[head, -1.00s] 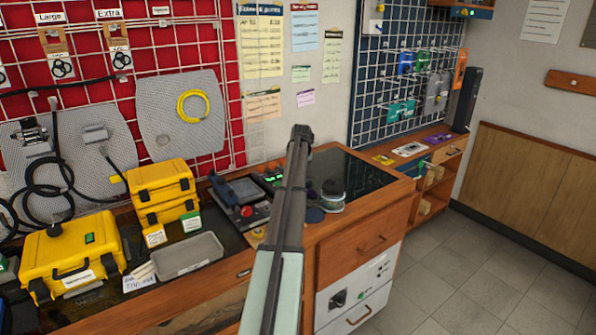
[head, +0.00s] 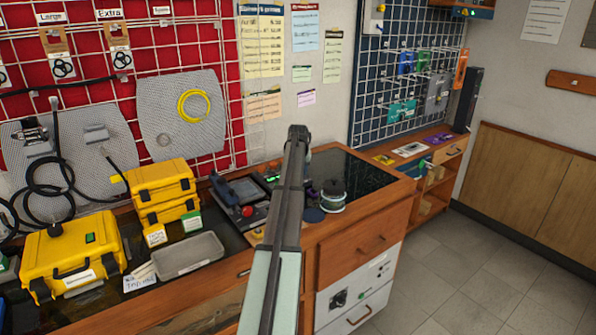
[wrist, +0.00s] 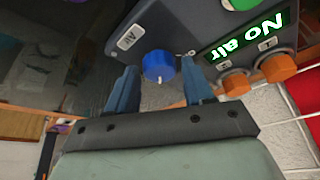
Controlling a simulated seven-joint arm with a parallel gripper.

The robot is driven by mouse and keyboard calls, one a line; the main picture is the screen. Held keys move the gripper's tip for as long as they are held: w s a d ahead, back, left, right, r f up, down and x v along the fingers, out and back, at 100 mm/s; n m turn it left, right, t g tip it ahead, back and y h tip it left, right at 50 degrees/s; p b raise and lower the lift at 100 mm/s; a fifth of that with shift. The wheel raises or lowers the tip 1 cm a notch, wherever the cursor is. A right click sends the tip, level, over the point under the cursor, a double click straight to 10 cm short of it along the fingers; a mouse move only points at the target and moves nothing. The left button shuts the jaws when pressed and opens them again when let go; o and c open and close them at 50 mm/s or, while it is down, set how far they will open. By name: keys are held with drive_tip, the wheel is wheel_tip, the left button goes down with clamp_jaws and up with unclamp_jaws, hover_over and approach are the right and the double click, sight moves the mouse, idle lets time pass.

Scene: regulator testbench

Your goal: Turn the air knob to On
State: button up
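The air knob (wrist: 158,66) is a round blue knob on a dark grey panel in the wrist view, beside a white label reading Air (wrist: 130,37). A display (wrist: 240,43) on the same panel reads "No air" in white on green. My gripper (wrist: 160,75) is open, with one blue-grey finger on each side of the knob. Whether the fingers touch it I cannot tell. In the head view my arm covers part of the bench, and the gripper and the air knob cannot be made out.
Orange knobs (wrist: 278,67) sit right of the air knob, near the right finger. A green button (wrist: 242,4) is at the panel's top. In the head view, yellow cases (head: 70,262) and a grey tray (head: 188,256) stand left of my arm; a dark-lidded round container (head: 332,196) stands right.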

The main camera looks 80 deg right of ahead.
drive_tip(key=shift+o, duration=1)
drive_tip(key=shift+r, duration=0.1)
drive_tip(key=v, duration=1.3)
drive_tip(key=shift+r, duration=0.35)
